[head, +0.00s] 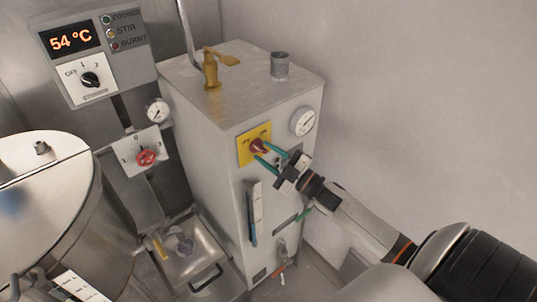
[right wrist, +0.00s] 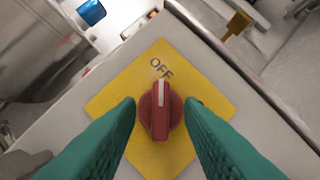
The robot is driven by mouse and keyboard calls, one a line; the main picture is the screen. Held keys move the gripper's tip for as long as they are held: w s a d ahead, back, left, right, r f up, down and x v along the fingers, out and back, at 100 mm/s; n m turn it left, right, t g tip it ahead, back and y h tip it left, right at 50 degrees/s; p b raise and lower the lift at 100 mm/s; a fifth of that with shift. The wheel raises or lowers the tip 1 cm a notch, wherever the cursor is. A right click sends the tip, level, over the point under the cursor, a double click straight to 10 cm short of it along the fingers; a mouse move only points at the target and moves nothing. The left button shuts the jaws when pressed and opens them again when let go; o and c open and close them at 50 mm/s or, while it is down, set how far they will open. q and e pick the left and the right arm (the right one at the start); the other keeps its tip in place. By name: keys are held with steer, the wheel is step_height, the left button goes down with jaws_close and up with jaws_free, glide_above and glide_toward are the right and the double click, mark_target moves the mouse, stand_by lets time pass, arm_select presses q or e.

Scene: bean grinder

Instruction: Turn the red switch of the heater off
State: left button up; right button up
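The red switch (head: 258,146) sits on a yellow plate (head: 245,154) on the front of the grey metal heater box (head: 213,150). In the right wrist view the red switch (right wrist: 160,112) has a white mark pointing up toward the word OFF on the yellow plate (right wrist: 112,103). My right gripper (head: 266,153) is at the switch, with one green finger on either side of it. The fingers look open; whether either touches the knob I cannot tell. My left gripper is not in view.
A brass valve (head: 211,70) and a short pipe stub (head: 280,66) stand on the heater's top. A gauge (head: 303,122) is right of the switch.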

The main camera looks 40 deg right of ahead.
steer(key=shift+s+d+f, duration=0.1)
steer(key=shift+s+f, duration=0.1)
steer(key=shift+s, duration=0.15)
steer(key=b+v, duration=0.3)
steer(key=v, duration=0.8)
steer(key=shift+b, duration=0.4)
steer(key=shift+s+d, duration=0.1)
steer(key=d+f+m+g+h, duration=0.35)
steer(key=f+m+h, duration=0.25)
steer(key=f, duration=1.1)
steer(key=s+a+f+m+g+h, duration=0.15)
steer(key=s+f, duration=0.25)
steer(key=f, duration=0.5)
steer(key=s+f+m+g+h, duration=0.1)
steer(key=s+f+m+g, duration=0.15)
steer(key=f, duration=0.65)
steer(key=s+a+f+g, duration=0.5)
steer(key=s+a+f, duration=0.3)
steer(key=s, duration=0.5)
steer(key=s+a+f+m+g, duration=0.1)
steer(key=s+a+f+g, duration=0.5)
steer(key=s+f, duration=0.6)
steer(key=shift+s+a+f+y, duration=0.45)
steer(key=shift+s+a, duration=0.3)
steer(key=shift+a, duration=0.25)
